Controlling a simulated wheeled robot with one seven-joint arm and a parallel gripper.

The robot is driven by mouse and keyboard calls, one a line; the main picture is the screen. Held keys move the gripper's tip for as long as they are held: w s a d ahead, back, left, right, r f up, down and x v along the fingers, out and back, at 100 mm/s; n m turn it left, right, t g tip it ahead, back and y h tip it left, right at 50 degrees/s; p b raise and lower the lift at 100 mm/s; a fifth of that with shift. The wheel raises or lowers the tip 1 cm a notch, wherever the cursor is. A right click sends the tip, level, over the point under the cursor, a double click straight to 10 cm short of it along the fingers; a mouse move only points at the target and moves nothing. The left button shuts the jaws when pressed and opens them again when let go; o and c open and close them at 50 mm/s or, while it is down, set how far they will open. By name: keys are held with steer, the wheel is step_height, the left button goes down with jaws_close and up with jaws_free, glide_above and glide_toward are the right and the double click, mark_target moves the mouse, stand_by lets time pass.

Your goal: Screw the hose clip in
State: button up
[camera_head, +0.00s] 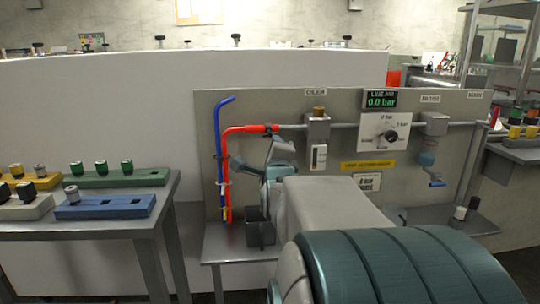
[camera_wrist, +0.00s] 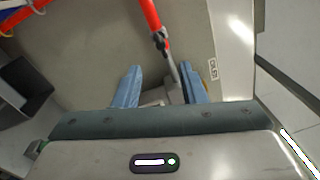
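A red hose (camera_head: 240,130) rises on the board, bends right and meets the grey pipe (camera_head: 293,126) left of the oiler (camera_head: 318,130). The hose clip (camera_head: 275,129) appears as a small dark piece at this joint. In the wrist view the red hose (camera_wrist: 149,14) enters from the top, and the dark clip (camera_wrist: 160,41) sits at its end, on or beside the pipe. My gripper (camera_head: 257,156) is below the joint in the head view. In the wrist view its two blue fingers (camera_wrist: 160,76) are apart, with the clip beyond their tips, not between them.
A blue hose (camera_head: 220,150) runs beside the red one. A dark box (camera_head: 260,228) stands on the bench below. The gauge (camera_head: 384,134), reading display (camera_head: 380,99) and a blue-bowled filter (camera_head: 427,157) are to the right. A table with coloured blocks (camera_head: 105,206) stands left.

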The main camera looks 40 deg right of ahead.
steer(key=shift+v, duration=1.8)
